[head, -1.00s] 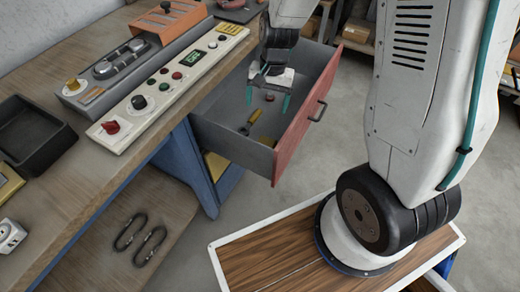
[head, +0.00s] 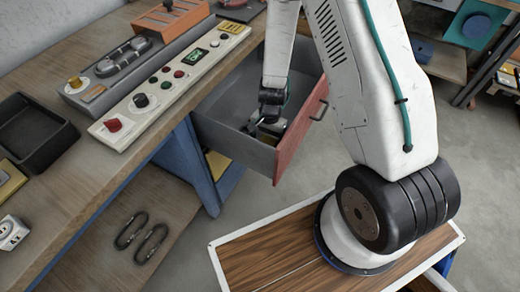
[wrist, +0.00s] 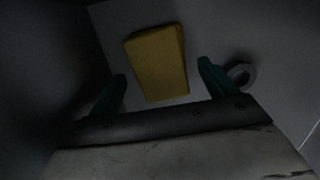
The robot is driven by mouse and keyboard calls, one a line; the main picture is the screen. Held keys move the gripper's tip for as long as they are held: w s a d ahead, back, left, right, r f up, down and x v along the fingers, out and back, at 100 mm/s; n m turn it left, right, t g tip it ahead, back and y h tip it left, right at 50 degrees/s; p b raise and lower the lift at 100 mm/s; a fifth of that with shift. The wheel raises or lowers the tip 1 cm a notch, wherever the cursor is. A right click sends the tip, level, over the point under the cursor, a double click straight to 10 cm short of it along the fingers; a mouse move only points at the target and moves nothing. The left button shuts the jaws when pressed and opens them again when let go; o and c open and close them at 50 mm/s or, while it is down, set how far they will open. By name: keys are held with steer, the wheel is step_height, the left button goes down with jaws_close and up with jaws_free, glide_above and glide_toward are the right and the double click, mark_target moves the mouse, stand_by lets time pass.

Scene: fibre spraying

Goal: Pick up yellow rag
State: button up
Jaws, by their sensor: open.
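The yellow rag (wrist: 157,62) shows in the wrist view as a folded yellow block on the drawer floor. My gripper (wrist: 162,82) is open, with its two green fingertips on either side of the rag's near end. I cannot tell how far above the rag the fingertips are. In the head view my gripper (head: 265,128) is down inside the open grey drawer (head: 232,143) with the red front (head: 301,130).
A grey ring (wrist: 241,75) lies right of the rag in the wrist view. The drawer walls stand close around my gripper. The workbench (head: 75,190) with a control panel (head: 172,82) and a black tray (head: 32,132) is at the left.

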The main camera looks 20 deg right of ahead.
steer(key=shift+a+f, duration=0.1)
steer(key=shift+f, duration=0.7)
steer(key=c, duration=1.1)
steer(key=shift+r, duration=0.15)
step_height(320, 180, up, 10)
steer(key=shift+f, duration=0.1)
